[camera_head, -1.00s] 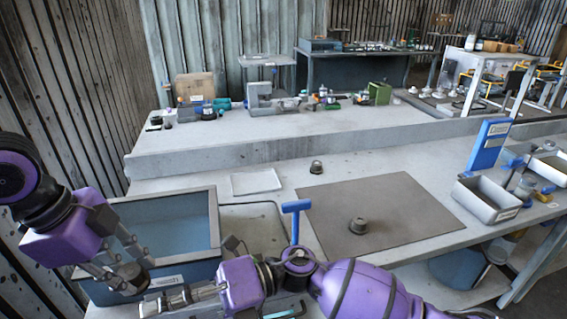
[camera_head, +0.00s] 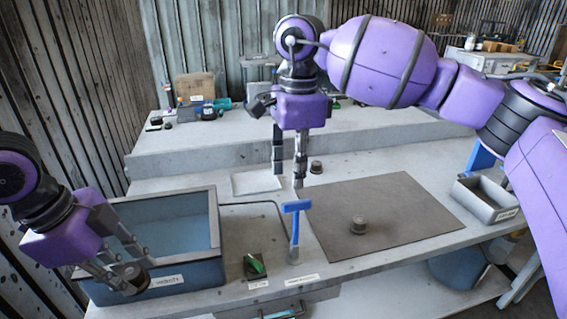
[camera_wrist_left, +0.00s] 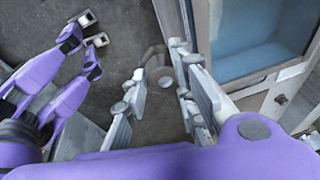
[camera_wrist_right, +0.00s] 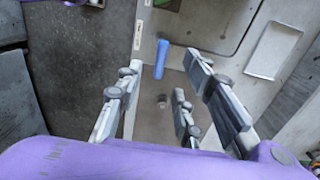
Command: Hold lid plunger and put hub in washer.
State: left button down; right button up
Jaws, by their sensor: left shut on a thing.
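The washer (camera_head: 190,272) is a grey bin with a blue interior at the left of the bench. My left gripper (camera_head: 128,276) is at its front-left corner, shut on a small round piece that looks like the lid plunger (camera_head: 137,284); the fingers partly hide it. It is unclear in the left wrist view, between the fingers (camera_wrist_left: 158,88). My right gripper (camera_head: 289,178) points down, open and empty, above the bench near the rear hub.
A blue T-handle (camera_head: 295,225) stands upright at the mat's left edge. A green switch (camera_head: 255,263) on a black base lies right of the washer. A white tray (camera_head: 257,183) lies behind. A grey bin (camera_head: 486,205) stands at right. The mat (camera_head: 410,215) is mostly clear.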

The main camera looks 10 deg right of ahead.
aim_at(296, 201)
jog(key=shift+w+d+r, duration=0.15)
jog(key=shift+d, duration=0.2)
jog(key=shift+d+f, duration=0.1)
jog(key=shift+f, duration=0.15)
notch_tip(296, 201, down, 11)
jog(key=shift+f, duration=0.1)
jog(key=shift+c, duration=0.3)
grip_shut()
jog(key=shift+f, duration=0.1)
